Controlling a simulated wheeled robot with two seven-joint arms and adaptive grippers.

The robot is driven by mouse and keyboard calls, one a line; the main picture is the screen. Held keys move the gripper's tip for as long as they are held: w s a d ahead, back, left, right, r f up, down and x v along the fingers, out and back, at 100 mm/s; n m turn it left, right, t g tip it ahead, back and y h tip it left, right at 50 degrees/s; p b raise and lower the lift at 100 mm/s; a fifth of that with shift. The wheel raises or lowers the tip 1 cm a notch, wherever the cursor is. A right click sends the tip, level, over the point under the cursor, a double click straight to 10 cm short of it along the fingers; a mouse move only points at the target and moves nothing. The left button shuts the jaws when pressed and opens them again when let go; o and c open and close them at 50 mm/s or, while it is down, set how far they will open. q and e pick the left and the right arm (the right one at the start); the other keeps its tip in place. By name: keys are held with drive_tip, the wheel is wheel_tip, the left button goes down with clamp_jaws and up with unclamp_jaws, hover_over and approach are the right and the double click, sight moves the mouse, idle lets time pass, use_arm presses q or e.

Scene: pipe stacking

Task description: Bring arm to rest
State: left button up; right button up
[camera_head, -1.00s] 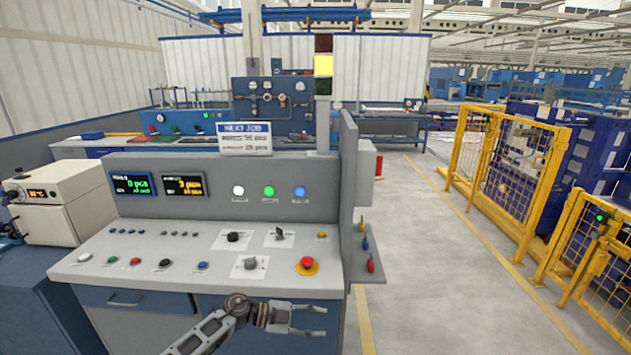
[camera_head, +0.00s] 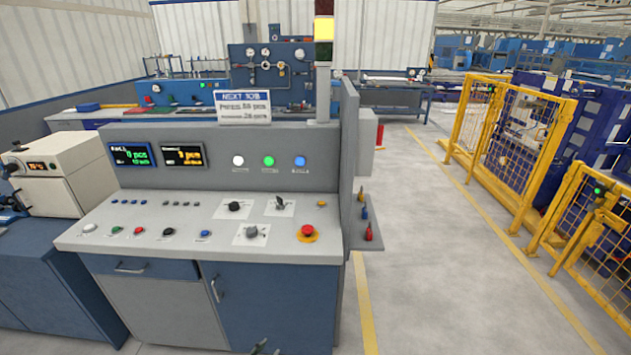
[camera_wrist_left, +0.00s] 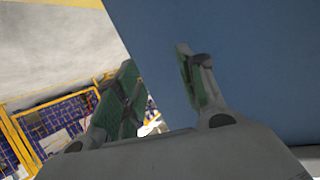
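My left gripper (camera_wrist_left: 160,78) is open and empty in the left wrist view, its two green-padded fingers apart. In the head view only the tips of my left gripper (camera_head: 263,348) show at the bottom edge, in front of the blue cabinet door (camera_head: 275,300). The rest of the left arm is out of that view. A blue panel (camera_wrist_left: 245,60) fills the right side of the left wrist view, close to the fingers. My right gripper is in neither view.
The control console (camera_head: 190,240) with buttons, knobs and a red emergency button (camera_head: 307,232) stands ahead. Yellow fencing (camera_head: 510,140) stands at the right. The floor (camera_head: 430,260) right of the console is clear.

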use_arm(q)
drive_tip(key=s+a+f+n+g+y, duration=0.25)
drive_tip(key=s+a+f, duration=0.25)
drive_tip(key=s+f, duration=0.55)
drive_tip(key=s+a+f+n+g+y, duration=0.1)
drive_tip(key=s+f, duration=0.3)
drive_tip(key=s, duration=0.8)
drive_tip(key=s+a+f+n+g+y, duration=0.1)
drive_tip(key=s+f+g, duration=0.3)
drive_tip(key=s, duration=0.8)
drive_tip(key=s+a+f+n+g+y, duration=0.1)
drive_tip(key=s+f, duration=0.4)
drive_tip(key=s, duration=0.8)
drive_tip(key=shift+a+f+g, duration=0.4)
drive_tip(key=shift+a+g, duration=0.1)
drive_tip(key=shift+g, duration=0.45)
drive_tip(key=shift+n+y, duration=0.25)
